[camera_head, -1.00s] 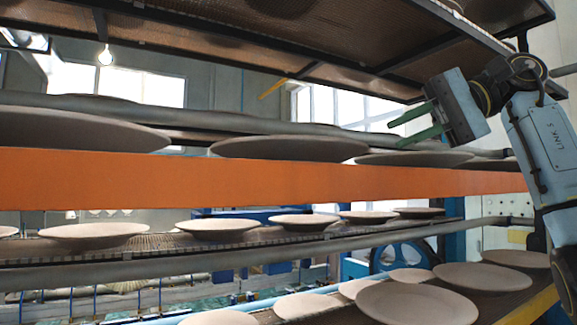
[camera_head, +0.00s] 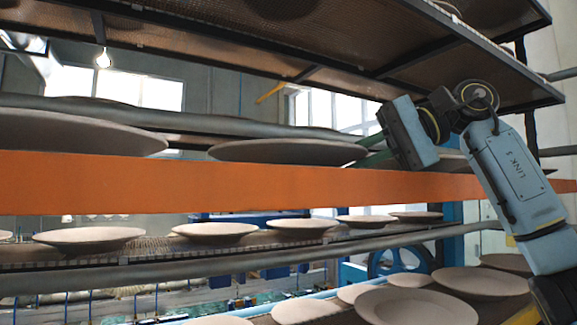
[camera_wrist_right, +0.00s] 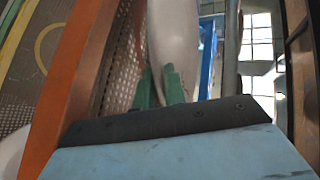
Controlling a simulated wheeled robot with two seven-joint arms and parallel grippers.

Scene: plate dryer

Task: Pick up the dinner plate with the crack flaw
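Several pale dinner plates lie on the dryer shelves in the head view; I cannot make out a crack on any. The plate closest to my right gripper (camera_head: 368,152) is the middle one on the upper shelf (camera_head: 290,151). My right gripper's green fingers reach its right edge, above the orange beam. In the right wrist view the fingers (camera_wrist_right: 159,88) are apart, with the plate's rim (camera_wrist_right: 174,35) at and between their tips; firm contact cannot be told. A larger plate (camera_head: 75,132) lies to the left on the same shelf. My left gripper is not in view.
An orange beam (camera_head: 250,184) runs across the front of the upper shelf. A mesh shelf (camera_head: 260,40) hangs overhead. Lower shelves carry more plates, such as one (camera_head: 415,305) at the bottom right. Grey rails (camera_head: 200,272) run along the shelves.

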